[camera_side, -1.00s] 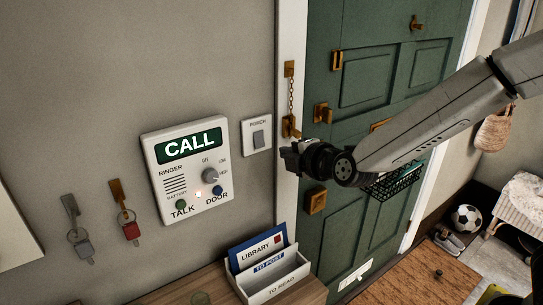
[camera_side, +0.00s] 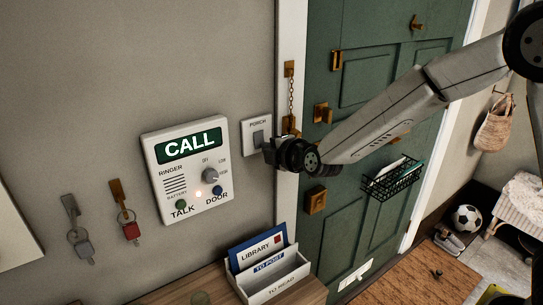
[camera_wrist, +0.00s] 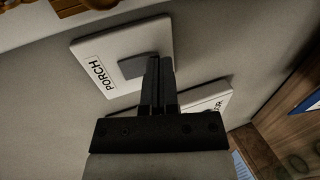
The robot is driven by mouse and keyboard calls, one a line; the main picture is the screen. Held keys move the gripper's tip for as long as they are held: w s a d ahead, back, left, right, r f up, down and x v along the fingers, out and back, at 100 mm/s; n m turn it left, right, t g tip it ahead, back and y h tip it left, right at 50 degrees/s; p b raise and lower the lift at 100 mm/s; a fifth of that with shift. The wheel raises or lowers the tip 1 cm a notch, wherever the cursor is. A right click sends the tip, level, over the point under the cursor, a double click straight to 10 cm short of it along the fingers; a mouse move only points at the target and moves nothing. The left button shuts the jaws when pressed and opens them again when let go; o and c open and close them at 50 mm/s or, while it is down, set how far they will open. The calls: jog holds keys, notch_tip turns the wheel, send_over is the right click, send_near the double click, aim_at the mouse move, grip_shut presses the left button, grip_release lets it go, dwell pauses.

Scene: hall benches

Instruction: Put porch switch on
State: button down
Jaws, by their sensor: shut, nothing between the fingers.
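The porch switch (camera_side: 257,132) is a white wall plate labelled PORCH with a grey rocker, right of the call panel. In the wrist view the plate (camera_wrist: 108,62) is at upper left, and its grey rocker (camera_wrist: 134,66) is partly hidden behind the fingers. My gripper (camera_side: 268,150) is shut and empty, at the lower right edge of the plate in the side view. In the wrist view its fingertips (camera_wrist: 159,62) overlap the rocker's edge; I cannot tell whether they touch it. Whether the switch is on is not clear.
The call panel (camera_side: 188,168) with knob and buttons is on the wall to the left. The green door (camera_side: 345,225) with brass fittings and chain is to the right. A letter holder (camera_side: 272,283) stands on the wooden shelf below. Keys (camera_side: 132,230) hang at left.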

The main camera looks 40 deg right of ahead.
jog(key=shift+w+f, duration=0.15)
jog(key=shift+w, duration=0.1)
jog(key=shift+s, duration=0.15)
dwell(0.3)
jog(key=s, duration=1.3)
jog(key=shift+s+f, duration=0.4)
jog(key=s+d+f+m+g, duration=1)
jog(key=s+m+g, duration=0.2)
jog(key=m, duration=0.6)
jog(key=shift+s+d, duration=0.35)
